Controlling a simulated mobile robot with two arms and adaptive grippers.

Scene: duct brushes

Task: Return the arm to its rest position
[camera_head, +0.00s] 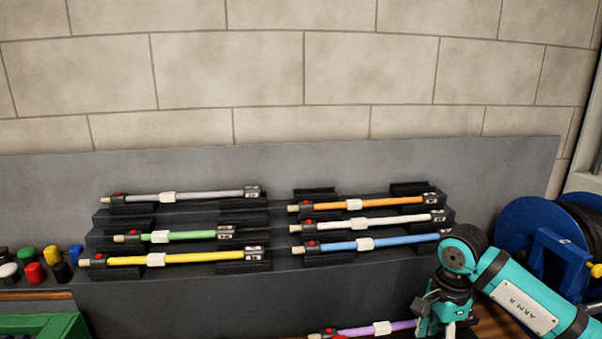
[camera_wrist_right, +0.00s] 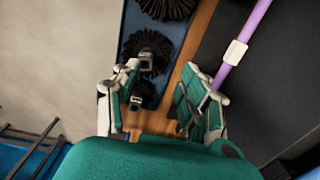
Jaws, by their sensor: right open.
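My right arm (camera_head: 525,290), teal and marked "ARM R", comes in at the lower right of the head view. Its gripper (camera_head: 441,312) points down in front of the rack's right end. In the right wrist view the gripper (camera_wrist_right: 160,90) is open with nothing between its fingers. A purple rod with a white collar (camera_wrist_right: 236,52) runs past the right finger, outside the gap; whether they touch is unclear. The purple rod (camera_head: 355,331) also lies low in the head view, its right end close to the gripper. My left gripper is not in view.
A grey stepped rack (camera_head: 180,295) holds several coloured rods, including yellow (camera_head: 200,257) and blue (camera_head: 390,243). A blue reel (camera_head: 525,225) stands at the right. Coloured caps (camera_head: 34,272) sit at the left above a green crate (camera_head: 45,326). Dark round brushes (camera_wrist_right: 148,50) lie in a blue tray.

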